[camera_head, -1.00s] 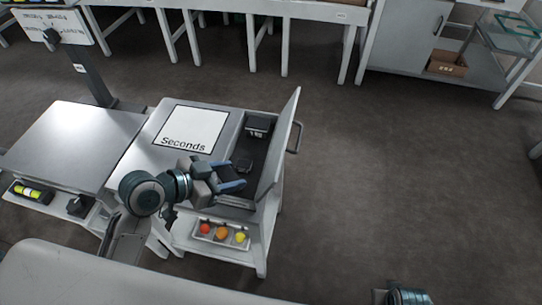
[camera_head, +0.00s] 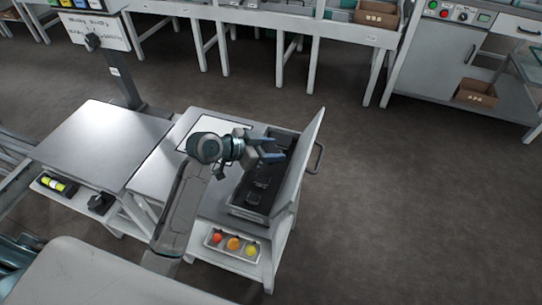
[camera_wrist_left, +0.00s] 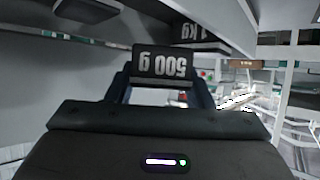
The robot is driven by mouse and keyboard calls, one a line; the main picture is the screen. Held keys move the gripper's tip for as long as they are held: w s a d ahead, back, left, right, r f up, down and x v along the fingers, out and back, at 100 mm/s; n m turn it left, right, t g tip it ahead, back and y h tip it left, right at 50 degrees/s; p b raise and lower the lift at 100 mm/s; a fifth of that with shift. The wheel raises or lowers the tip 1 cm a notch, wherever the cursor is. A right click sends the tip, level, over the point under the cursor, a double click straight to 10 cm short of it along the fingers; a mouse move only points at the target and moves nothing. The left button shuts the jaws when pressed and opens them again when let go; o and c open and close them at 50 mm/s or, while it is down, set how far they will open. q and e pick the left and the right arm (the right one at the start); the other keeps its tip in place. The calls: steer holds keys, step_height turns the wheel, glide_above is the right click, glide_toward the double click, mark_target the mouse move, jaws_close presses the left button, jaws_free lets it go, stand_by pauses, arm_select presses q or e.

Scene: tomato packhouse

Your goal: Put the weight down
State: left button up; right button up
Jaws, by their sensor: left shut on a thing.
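My left gripper (camera_head: 270,150) is above the open dark compartment (camera_head: 239,211) at the right end of the bench. In the left wrist view its fingers (camera_wrist_left: 162,88) are shut on a dark block marked "500 g", the weight (camera_wrist_left: 161,63), whose label reads upside down. A second dark block marked "1 kg" (camera_wrist_left: 204,44) shows behind it. In the head view the held weight is mostly hidden by the gripper. Dark shapes (camera_head: 258,188) lie in the compartment below the gripper. My right gripper is out of view.
A raised grey lid (camera_head: 303,150) stands along the compartment's right side. A white sheet (camera_head: 228,127) lies on the bench top, partly covered by my arm. A tray of coloured balls (camera_head: 233,243) sits on the shelf below. Open floor lies to the right.

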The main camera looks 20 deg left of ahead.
mark_target(271, 169)
arm_select(q)
step_height(271, 169, down, 3)
steer(key=shift+r, duration=0.1)
steer(key=shift+f, duration=0.3)
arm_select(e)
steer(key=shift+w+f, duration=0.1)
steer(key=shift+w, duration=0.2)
arm_select(q)
steer(key=shift+f, duration=0.1)
steer(key=shift+f, duration=0.3)
steer(key=shift+f+b, duration=0.2)
steer(key=shift+b, duration=0.1)
steer(key=o, duration=1.2)
steer(key=shift+s+f, duration=0.1)
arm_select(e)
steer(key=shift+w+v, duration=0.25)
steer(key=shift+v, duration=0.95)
